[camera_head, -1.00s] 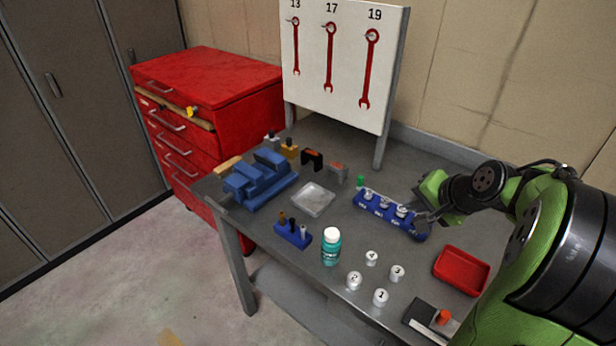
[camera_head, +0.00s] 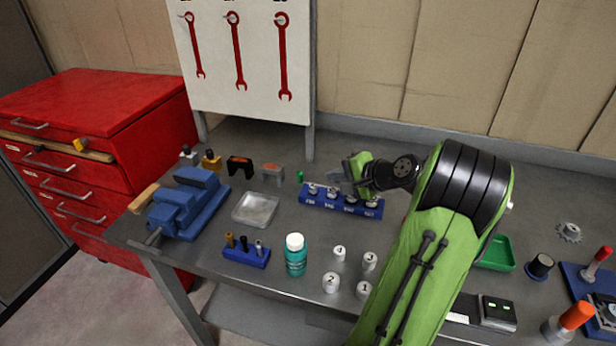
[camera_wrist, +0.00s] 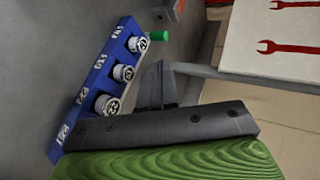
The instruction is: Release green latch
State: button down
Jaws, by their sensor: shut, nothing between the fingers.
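A small green cylinder (camera_head: 300,176) stands on the table, just beyond the left end of the blue rack (camera_head: 313,201). It also shows in the wrist view (camera_wrist: 159,35), past the rack's far end. I cannot tell whether it is the green latch; no part is clearly a latch. My gripper (camera_head: 343,171) is shut and empty, above and behind the rack, to the right of the green cylinder. In the wrist view its dark fingers (camera_wrist: 157,84) point toward the cylinder, beside the rack's round silver pieces (camera_wrist: 122,73).
A teal bottle (camera_head: 296,262), numbered white pots (camera_head: 331,283) and a metal tray (camera_head: 256,209) stand in front. A blue vise (camera_head: 184,207) is at left. A green tray (camera_head: 497,254) and a black box with green marks (camera_head: 498,312) lie right of my arm.

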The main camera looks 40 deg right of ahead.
aim_at(299, 174)
jog(key=b+x, duration=0.2)
jog(key=x, duration=0.8)
jog(key=shift+a, duration=0.1)
jog(key=shift+w+a+r+p, duration=0.1)
jog(key=shift+w+a, duration=0.15)
jog(key=shift+w, duration=0.2)
jog(key=shift+w+a+f+p, duration=0.1)
jog(key=shift+w+a, duration=0.1)
jog(key=shift+w, duration=0.3)
jog(key=shift+w+a+r+p, duration=0.1)
jog(key=shift+w+a, duration=0.15)
jog(key=shift+w, duration=0.2)
